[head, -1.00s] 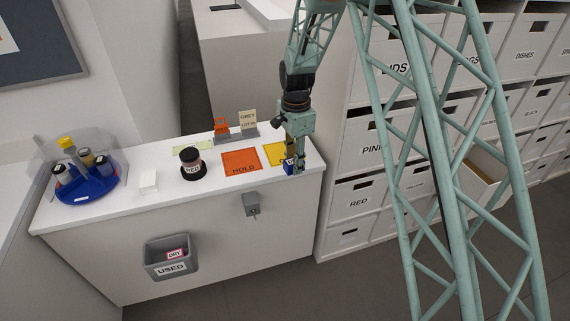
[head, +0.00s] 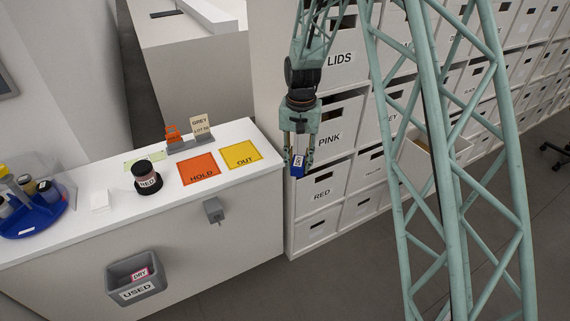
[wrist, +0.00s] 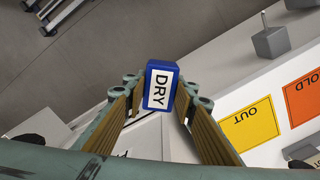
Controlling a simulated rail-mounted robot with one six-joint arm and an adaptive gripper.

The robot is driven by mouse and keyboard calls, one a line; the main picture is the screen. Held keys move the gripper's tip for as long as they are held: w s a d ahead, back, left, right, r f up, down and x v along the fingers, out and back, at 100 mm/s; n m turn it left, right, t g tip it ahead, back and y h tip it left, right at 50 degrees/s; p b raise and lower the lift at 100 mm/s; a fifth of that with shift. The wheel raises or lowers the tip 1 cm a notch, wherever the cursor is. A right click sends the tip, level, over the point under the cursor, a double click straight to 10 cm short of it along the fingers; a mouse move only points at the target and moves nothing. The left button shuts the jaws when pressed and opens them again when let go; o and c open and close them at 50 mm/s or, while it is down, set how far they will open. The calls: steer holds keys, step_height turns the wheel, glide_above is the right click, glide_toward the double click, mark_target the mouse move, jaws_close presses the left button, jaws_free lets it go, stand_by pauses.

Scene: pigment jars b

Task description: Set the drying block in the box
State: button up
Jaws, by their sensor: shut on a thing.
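My gripper (head: 299,160) is shut on the drying block (wrist: 160,88), a small blue block with a white DRY label. It holds the block in the air past the right end of the counter, in front of the shelf boxes in the head view. The block also shows between the fingers in the wrist view. One white box (head: 415,160) is pulled out from the shelves to the right and looks open. My lattice frame partly hides it, and I cannot read its label.
The counter (head: 240,190) carries an orange HOLD mat (head: 198,167), a yellow OUT mat (head: 240,154), a dark RED jar (head: 147,180) and a blue carousel (head: 35,222). A grey USED bin (head: 135,280) with a pink DRY block hangs on its front. Closed boxes, including RED and PINK, fill the shelves.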

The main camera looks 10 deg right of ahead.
steer(key=s+d+n, duration=0.2)
steer(key=d+n, duration=0.1)
steer(key=d, duration=0.3)
steer(key=shift+s+r+n, duration=0.2)
steer(key=shift+s+n, duration=0.05)
steer(key=shift+n, duration=0.15)
steer(key=shift+d, duration=0.15)
